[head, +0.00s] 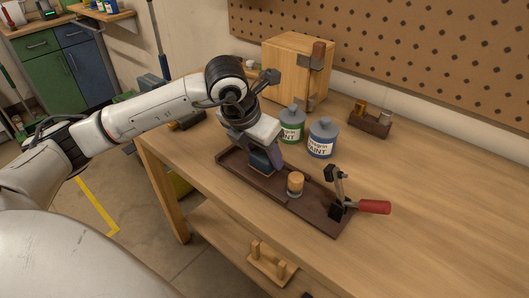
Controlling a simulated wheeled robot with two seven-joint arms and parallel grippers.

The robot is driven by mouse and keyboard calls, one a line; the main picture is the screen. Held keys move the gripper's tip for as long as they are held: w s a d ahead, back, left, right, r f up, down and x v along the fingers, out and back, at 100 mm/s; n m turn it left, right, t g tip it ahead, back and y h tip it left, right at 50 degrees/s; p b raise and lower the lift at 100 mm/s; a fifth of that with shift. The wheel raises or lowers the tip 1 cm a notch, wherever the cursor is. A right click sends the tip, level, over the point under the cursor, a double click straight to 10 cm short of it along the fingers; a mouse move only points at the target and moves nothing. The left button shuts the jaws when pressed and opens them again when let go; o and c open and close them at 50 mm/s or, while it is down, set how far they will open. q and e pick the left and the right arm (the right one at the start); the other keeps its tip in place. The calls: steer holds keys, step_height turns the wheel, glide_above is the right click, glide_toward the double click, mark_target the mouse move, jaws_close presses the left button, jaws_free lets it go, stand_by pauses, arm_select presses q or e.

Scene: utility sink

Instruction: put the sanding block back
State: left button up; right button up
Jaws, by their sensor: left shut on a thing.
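My left gripper (266,152) points down over the left end of a dark brown tray (262,194) on the workbench. It is shut on a small dark blue block, which I take to be the sanding block (260,163). The gripper partly hides the block. The block is at or just above the tray floor; I cannot tell whether it touches. My right gripper is not in view.
In the tray stand a wooden-topped round piece (295,183) and, at the right end, a clamp with a red handle (374,207). Two paint bottles, green (291,125) and blue (322,138), stand close behind. A wooden cabinet (292,72) is farther back. The bench's right side is clear.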

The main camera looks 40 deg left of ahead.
arm_select(q)
steer(key=shift+f, duration=0.1)
steer(key=o, duration=1)
steer(key=shift+r, duration=0.35)
steer(key=v, duration=1.1)
steer(key=shift+s+r, duration=0.15)
steer(key=shift+r, duration=0.1)
